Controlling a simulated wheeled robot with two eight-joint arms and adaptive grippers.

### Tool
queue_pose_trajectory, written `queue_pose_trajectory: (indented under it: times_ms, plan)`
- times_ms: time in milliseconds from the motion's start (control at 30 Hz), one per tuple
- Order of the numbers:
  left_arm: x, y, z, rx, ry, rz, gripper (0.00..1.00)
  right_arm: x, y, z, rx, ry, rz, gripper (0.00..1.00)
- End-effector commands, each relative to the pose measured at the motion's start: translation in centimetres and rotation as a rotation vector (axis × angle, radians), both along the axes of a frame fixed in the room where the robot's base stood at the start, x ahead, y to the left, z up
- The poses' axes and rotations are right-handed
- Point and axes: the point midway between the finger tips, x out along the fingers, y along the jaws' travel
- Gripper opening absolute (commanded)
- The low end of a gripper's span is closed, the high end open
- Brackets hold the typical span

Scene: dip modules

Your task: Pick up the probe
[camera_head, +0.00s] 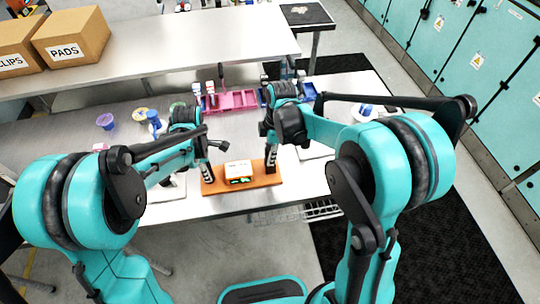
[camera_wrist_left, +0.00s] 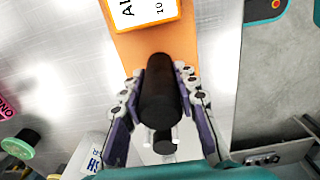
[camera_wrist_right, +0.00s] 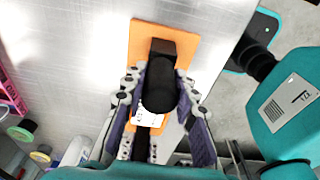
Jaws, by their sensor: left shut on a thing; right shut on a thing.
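An orange board (camera_head: 220,187) lies on the table near its front edge. A white-topped orange box (camera_head: 238,171) with lettering and a green-lit front sits at its middle; its label also shows in the left wrist view (camera_wrist_left: 143,10). My left gripper (camera_head: 207,174) is at the board's left end, shut on a black cylinder (camera_wrist_left: 160,90). My right gripper (camera_head: 270,163) is at the right end, shut on a similar black cylinder (camera_wrist_right: 159,90), with a black block (camera_wrist_right: 162,48) just beyond it. I cannot tell whether either cylinder is the probe, or whether it is fixed to the board.
Pink bins (camera_head: 230,100) and a blue bin stand at the back of the table. A purple cup (camera_head: 106,121) and small bottles stand at the left. Cartons (camera_head: 72,38) are on a shelf behind. The table's front edge is close to the board.

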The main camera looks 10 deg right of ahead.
Motion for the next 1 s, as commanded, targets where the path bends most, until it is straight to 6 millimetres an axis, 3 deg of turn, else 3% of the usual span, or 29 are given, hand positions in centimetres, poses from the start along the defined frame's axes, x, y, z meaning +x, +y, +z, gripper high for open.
queue_pose_trajectory:
  times_ms: [267,700,1000]
  plan:
    - [0.0,0.0,0.0,0.0,0.0,0.0,0.0,0.0,0.0,0.6,0.0,0.0,0.0,0.0]
    - [0.0,0.0,0.0,0.0,0.0,0.0,0.0,0.0,0.0,8.6,0.0,0.0,0.0,0.0]
    - [0.0,0.0,0.0,0.0,0.0,0.0,0.0,0.0,0.0,10.1,0.0,0.0,0.0,0.0]
